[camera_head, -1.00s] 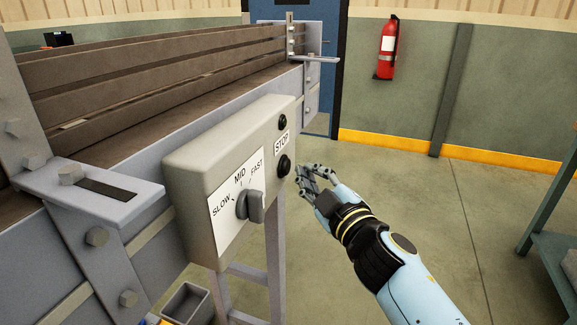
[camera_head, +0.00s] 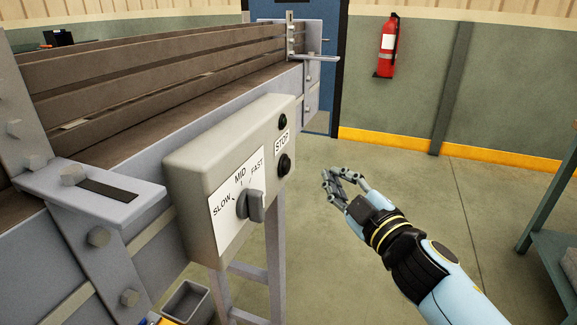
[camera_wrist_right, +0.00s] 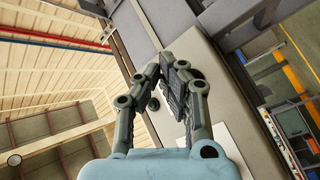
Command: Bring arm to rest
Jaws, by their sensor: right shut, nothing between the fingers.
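My right gripper (camera_head: 328,177) is in the air to the right of the grey control box (camera_head: 184,190), apart from it, over the bare floor. Its fingers are drawn together with nothing held. In the right wrist view the gripper (camera_wrist_right: 160,70) shows in front of the box's pale face (camera_wrist_right: 196,58). The box carries a speed knob (camera_head: 251,205) with SLOW, MID and FAST marks, a STOP label (camera_head: 281,142) and a dark button (camera_head: 284,164) below it. My left gripper is not in view.
The conveyor frame (camera_head: 140,130) with brown side boards (camera_head: 150,68) fills the left. A small grey bin (camera_head: 187,302) is below the box. A green bench (camera_head: 548,215) stands at the right edge. A red fire extinguisher (camera_head: 388,48) hangs on the back wall. The floor between is clear.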

